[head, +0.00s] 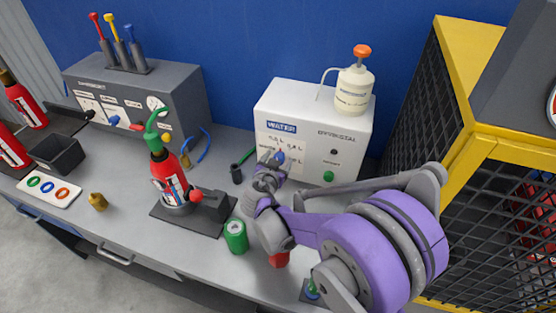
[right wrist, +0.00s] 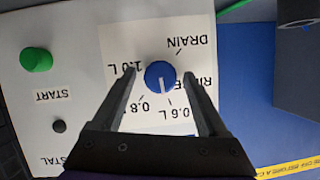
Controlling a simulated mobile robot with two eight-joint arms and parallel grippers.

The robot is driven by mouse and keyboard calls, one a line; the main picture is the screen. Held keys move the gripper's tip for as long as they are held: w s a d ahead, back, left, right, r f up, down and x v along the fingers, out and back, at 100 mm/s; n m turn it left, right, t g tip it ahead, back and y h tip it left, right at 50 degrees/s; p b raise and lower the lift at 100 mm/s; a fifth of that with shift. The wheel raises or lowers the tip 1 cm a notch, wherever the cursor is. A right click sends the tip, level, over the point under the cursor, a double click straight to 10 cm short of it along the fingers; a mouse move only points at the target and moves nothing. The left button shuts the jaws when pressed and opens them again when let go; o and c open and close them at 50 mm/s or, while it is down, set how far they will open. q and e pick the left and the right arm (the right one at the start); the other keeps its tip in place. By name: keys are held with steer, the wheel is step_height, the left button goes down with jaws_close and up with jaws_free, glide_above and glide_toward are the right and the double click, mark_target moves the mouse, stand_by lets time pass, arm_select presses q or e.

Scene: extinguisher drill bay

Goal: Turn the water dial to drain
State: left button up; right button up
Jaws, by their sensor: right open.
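The white water unit (head: 300,112) stands against the blue wall in the head view. Its blue dial (right wrist: 160,76) shows in the right wrist view, where the panel appears upside down. The dial's white line points down in that view, nearest the 0.6 L mark. The DRAIN label (right wrist: 187,43) is at the upper right of the dial, and a finger partly hides the rinse label. My right gripper (right wrist: 160,80) is open, one finger on each side of the dial with visible gaps. In the head view my right gripper (head: 276,162) is at the unit's front and mostly hides the dial. My left gripper is not in view.
A green START button (right wrist: 36,60) is beside the dial. A pump bottle (head: 354,90) stands on the unit. A red extinguisher (head: 168,175) stands in a holder to the left, with a green can (head: 236,236) near my arm. A yellow-framed mesh cage (head: 450,80) is at the right.

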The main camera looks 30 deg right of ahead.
jaws_close()
stand_by(0.4)
steer(key=shift+w+a+n+g+h, duration=0.1)
steer(key=shift+n+g+h, duration=0.5)
steer(key=shift+n, duration=0.5)
steer(key=shift+a+n+g+h+b, duration=0.1)
steer(key=shift+n+g+h+b, duration=0.55)
steer(key=shift+n, duration=0.55)
steer(key=shift+w, duration=0.1)
jaws_free()
